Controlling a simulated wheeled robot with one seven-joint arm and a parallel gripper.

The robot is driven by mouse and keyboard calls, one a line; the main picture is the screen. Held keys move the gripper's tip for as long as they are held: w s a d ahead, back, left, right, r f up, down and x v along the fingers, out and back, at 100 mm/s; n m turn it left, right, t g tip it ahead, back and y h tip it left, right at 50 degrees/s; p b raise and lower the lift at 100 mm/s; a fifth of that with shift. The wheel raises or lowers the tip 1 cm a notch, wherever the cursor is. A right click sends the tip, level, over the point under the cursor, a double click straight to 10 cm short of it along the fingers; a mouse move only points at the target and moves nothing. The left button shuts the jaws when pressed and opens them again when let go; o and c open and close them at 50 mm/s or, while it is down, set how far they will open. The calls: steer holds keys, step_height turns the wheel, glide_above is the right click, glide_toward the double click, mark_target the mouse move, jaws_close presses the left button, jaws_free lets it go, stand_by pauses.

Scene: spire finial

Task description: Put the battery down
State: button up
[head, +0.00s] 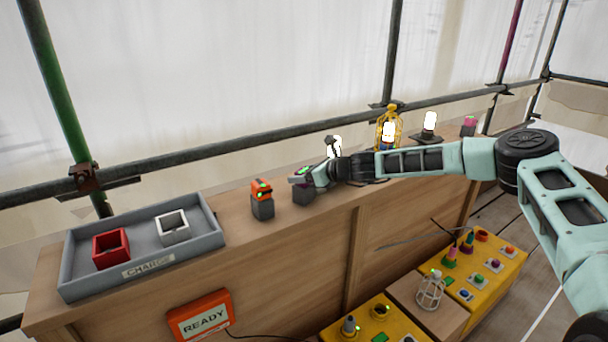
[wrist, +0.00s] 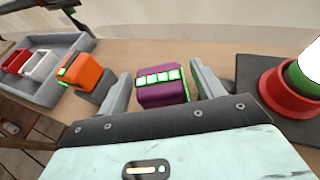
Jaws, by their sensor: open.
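A purple battery (wrist: 162,86) with a row of lit green-white bars stands between the two fingers of my gripper (wrist: 160,80) in the wrist view. The fingers are open, with a gap visible on each side of it. In the head view my gripper (head: 302,177) is low over the wooden bench top, and the battery (head: 303,194) is partly hidden by it; its dark lower part appears to rest on the bench. An orange battery (head: 262,199) with a dark grey base stands to the left, also in the wrist view (wrist: 84,72).
A grey tray (head: 85,287) labelled CHARGE holds a red socket (head: 111,249) and a white socket (head: 173,227) at the bench's left end. Lit lamps, one in a yellow cage (head: 391,117), stand to the right. Yellow control boxes (head: 500,272) sit below.

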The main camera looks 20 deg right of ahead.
steer(key=b+v, duration=0.1)
steer(key=v, duration=1.1)
steer(key=s+a+f+n+g, duration=0.2)
steer(key=s+a+n+g, duration=0.7)
steer(key=s+a+n, duration=1)
steer(key=s+a+n+g+h, duration=0.2)
steer(key=s+n+h, duration=0.35)
steer(key=s, duration=0.85)
steer(key=s+d+r+n+h, duration=0.1)
steer(key=s+d+r+n, duration=0.2)
steer(key=s+n, duration=0.2)
steer(key=s+d+r+n+h, duration=0.1)
steer(key=s+d+r+n, duration=0.1)
steer(key=s+d+n, duration=0.2)
steer(key=s+n, duration=0.2)
steer(key=s, duration=0.2)
steer(key=shift+s+r+t, duration=0.25)
steer(key=shift+r+t, duration=0.15)
steer(key=shift+d+h, duration=0.1)
steer(key=shift+h, duration=0.15)
steer(key=shift+r+p, duration=1)
steer(key=shift+r, duration=0.2)
